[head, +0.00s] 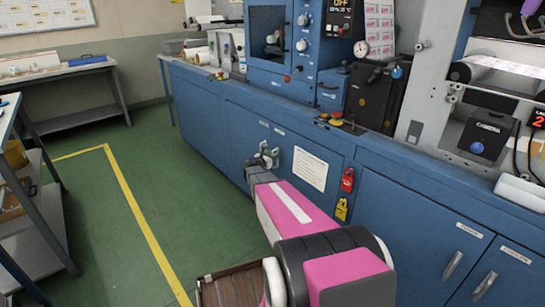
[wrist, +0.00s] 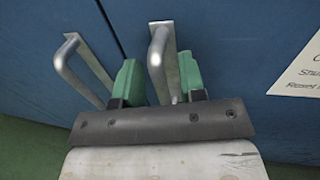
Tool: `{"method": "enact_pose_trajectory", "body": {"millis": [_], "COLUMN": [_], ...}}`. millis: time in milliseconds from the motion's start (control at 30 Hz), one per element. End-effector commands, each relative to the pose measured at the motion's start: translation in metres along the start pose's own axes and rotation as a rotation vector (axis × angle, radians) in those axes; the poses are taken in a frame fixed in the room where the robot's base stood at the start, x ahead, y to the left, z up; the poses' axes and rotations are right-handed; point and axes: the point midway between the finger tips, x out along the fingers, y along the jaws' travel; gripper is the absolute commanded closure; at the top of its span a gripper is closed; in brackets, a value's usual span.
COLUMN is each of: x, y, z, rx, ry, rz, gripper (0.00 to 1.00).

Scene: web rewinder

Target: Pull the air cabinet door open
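Two pale metal handles stand side by side on blue cabinet doors, either side of a seam. In the wrist view the left handle (wrist: 72,62) lies outside my gripper. The right handle (wrist: 157,70), on the right door (wrist: 232,45), stands between the green fingers of my gripper (wrist: 160,78). The fingers are apart, with a small gap on the left; contact on the right cannot be told. In the head view my gripper (head: 264,158) is at the handles, which it partly hides. The doors look closed. Their small labels (head: 263,124) are unreadable, so I cannot tell which is the air cabinet.
A white notice (head: 310,170) and red and yellow tags (head: 345,195) are right of the handles. More handled blue doors (head: 440,235) stand lower right. Green floor (head: 160,190) is open to the left, up to a side shelf (head: 40,200).

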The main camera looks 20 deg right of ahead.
Motion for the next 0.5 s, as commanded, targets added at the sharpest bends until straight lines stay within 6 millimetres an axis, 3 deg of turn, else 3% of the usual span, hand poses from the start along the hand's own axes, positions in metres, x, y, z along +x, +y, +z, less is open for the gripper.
{"method": "enact_pose_trajectory", "body": {"millis": [167,300,500], "x": [0.0,-0.0001,-0.0012], "y": [-0.0001,-0.0001,-0.0002], "z": [0.0,0.0,0.0001], "rx": [0.0,0.0,-0.001], "ry": [0.0,0.0,0.0], "rz": [0.0,0.0,0.002], "gripper": [0.63,1.0,1.0]}}
